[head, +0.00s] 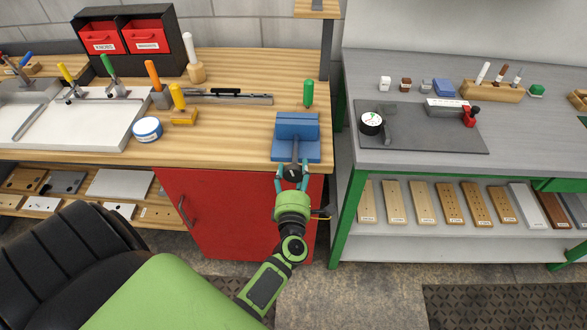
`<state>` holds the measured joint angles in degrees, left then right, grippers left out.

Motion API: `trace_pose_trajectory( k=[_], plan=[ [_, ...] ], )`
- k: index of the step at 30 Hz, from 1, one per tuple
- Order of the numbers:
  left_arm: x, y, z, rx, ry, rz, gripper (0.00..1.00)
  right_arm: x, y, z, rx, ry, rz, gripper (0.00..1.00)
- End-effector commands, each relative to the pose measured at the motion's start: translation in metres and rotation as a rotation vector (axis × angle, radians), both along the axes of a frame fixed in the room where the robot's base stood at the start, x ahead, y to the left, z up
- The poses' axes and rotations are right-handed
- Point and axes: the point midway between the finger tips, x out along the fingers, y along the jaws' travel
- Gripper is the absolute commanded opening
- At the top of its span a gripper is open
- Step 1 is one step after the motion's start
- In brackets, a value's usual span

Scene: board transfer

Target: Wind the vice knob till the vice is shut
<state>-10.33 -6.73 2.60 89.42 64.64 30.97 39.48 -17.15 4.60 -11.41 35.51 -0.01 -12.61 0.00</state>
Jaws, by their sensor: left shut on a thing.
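The blue vice (297,127) sits at the front right corner of the wooden bench. Its grey screw shaft points toward me and ends in a dark knob (293,173) at the bench's front edge. My left gripper (292,176) is at the knob, with its green-tipped fingers on either side, shut on it. The gripper partly hides the knob. The gap between the vice jaws is too small to tell in this view. My right gripper is not in view.
A green-handled tool (308,93) stands just behind the vice. A grey table (420,170) stands to the right across a narrow gap.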

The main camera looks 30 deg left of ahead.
Motion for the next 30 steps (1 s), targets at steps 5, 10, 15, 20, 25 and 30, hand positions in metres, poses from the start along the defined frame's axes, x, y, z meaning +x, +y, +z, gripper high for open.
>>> trace_pose_trajectory(
  k=[5, 10, 15, 20, 25, 30],
  plan=[
    [0.0050, -0.0046, 0.0066, 0.093, 0.045, -0.011, 0.27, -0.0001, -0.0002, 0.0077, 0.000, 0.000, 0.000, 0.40],
    [0.0049, -0.0053, 0.0050, 0.151, 0.081, -0.013, 0.26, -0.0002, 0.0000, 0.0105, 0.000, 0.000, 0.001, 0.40],
    [0.0051, -0.0058, 0.0040, 0.179, 0.100, -0.013, 0.26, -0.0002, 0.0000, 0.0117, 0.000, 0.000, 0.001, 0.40],
    [0.0051, -0.0060, 0.0034, 0.189, 0.105, -0.014, 0.26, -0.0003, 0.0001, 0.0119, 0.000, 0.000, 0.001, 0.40],
    [0.0051, -0.0060, 0.0030, 0.189, 0.105, -0.013, 0.26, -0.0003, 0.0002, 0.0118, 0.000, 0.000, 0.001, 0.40],
    [0.0050, -0.0061, 0.0028, 0.187, 0.106, -0.013, 0.71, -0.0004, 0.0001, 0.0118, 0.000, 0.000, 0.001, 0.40]
  ],
)
